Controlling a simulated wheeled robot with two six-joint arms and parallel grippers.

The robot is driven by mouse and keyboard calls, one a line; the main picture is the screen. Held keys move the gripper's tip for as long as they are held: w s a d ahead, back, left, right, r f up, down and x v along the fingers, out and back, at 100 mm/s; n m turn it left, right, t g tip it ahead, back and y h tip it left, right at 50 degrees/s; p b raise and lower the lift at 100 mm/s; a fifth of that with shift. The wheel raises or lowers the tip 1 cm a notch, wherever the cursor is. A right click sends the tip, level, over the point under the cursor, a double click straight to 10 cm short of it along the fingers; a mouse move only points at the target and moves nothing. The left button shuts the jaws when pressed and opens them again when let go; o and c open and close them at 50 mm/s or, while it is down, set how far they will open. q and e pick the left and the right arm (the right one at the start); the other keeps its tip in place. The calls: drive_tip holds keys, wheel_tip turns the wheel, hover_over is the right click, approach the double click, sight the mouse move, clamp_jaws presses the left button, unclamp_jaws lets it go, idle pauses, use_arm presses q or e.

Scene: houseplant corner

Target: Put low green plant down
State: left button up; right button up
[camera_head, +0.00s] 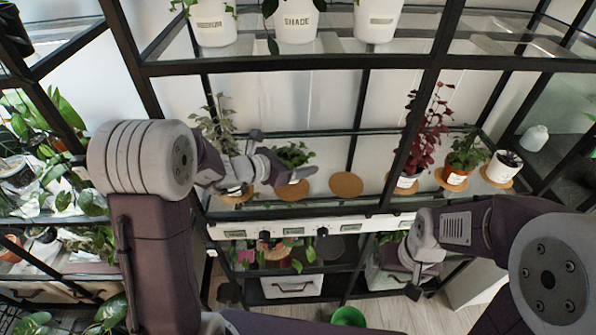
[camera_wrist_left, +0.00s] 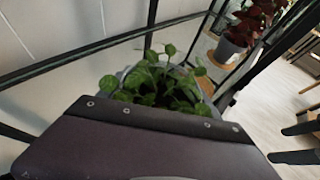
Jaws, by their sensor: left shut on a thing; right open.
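The low green plant (camera_head: 293,154) has small bright leaves and sits in a grey pot, mostly covered by my gripper. My left gripper (camera_head: 272,167) reaches onto the middle shelf and is shut on this plant's pot. In the left wrist view the low green plant (camera_wrist_left: 165,82) stands roughly upright behind the dark gripper body, which hides the fingertips. A round cork mat (camera_head: 293,190) lies just below the pot in the head view; I cannot tell whether they touch. My right gripper (camera_head: 418,279) is open and empty, low in front of the rack.
An empty cork mat (camera_head: 346,185) lies right of the plant. A tall pale-leaved plant (camera_head: 217,128) is close on the left. A red-leaved plant (camera_head: 428,129), a terracotta-potted plant (camera_head: 463,155) and a white pot (camera_head: 503,166) stand right. Black rack posts and shelf edges surround the space.

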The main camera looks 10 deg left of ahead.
use_arm(q)
wheel_tip(320, 180, down, 3)
drive_tip(key=shift+f+b, duration=0.1)
drive_tip(key=shift+b, duration=0.25)
drive_tip(key=shift+f, duration=0.4)
drive_tip(key=shift+f, duration=0.1)
drive_tip(key=o, duration=1.5)
